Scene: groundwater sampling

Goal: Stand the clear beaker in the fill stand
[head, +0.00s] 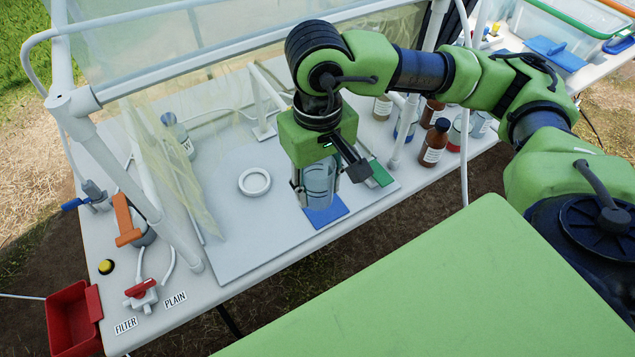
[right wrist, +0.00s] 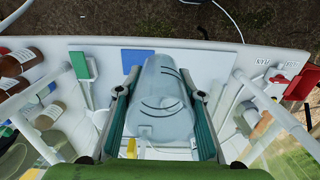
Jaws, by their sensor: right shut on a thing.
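The clear beaker (head: 319,193) is held between the fingers of my right gripper (head: 318,182), above the blue square pad near the table's front edge. In the right wrist view the beaker (right wrist: 162,95) fills the space between the two teal-padded fingers. I cannot tell the exact gap below it. A white ring (head: 243,183) lies flat and empty on the grey board, left of the beaker; it may be the fill stand's seat, but I cannot be sure. My left gripper is not in view.
The blue pad (head: 327,213) and green pad (head: 381,173) lie on the grey board (head: 240,235). Brown bottles (head: 433,147) stand at right. White frame posts (head: 168,225) and a yellowish sheet (head: 175,170) stand left. A red valve (head: 141,288) and red bin (head: 73,320) are front left.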

